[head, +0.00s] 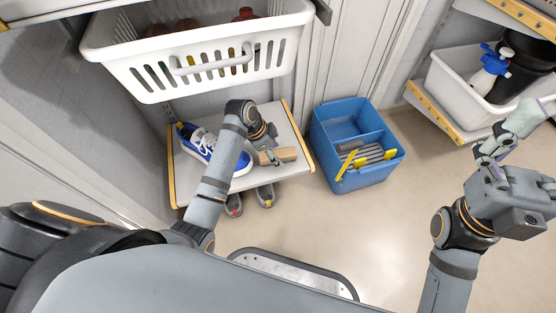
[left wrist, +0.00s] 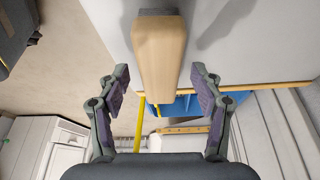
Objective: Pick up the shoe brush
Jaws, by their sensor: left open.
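The shoe brush (head: 286,155) has a pale wooden body and lies on the light grey shelf board (head: 288,122), to the right of a blue and white shoe (head: 208,146). In the left wrist view the brush (left wrist: 158,58) points down the picture, with its end between my fingers and a dark part at its far end. My left gripper (head: 271,157) is open at the brush, with a finger on either side and gaps to both in the left wrist view (left wrist: 160,78). My right gripper (head: 508,135) is raised at the far right, away from the brush; its finger gap is unclear.
A white basket (head: 205,70) hangs above the shelf. A blue divided crate (head: 362,180) stands on the floor to the right, with yellow-ended items inside. Grey shoes (head: 265,195) sit under the shelf. A white tub (head: 455,85) is at upper right. Floor between is clear.

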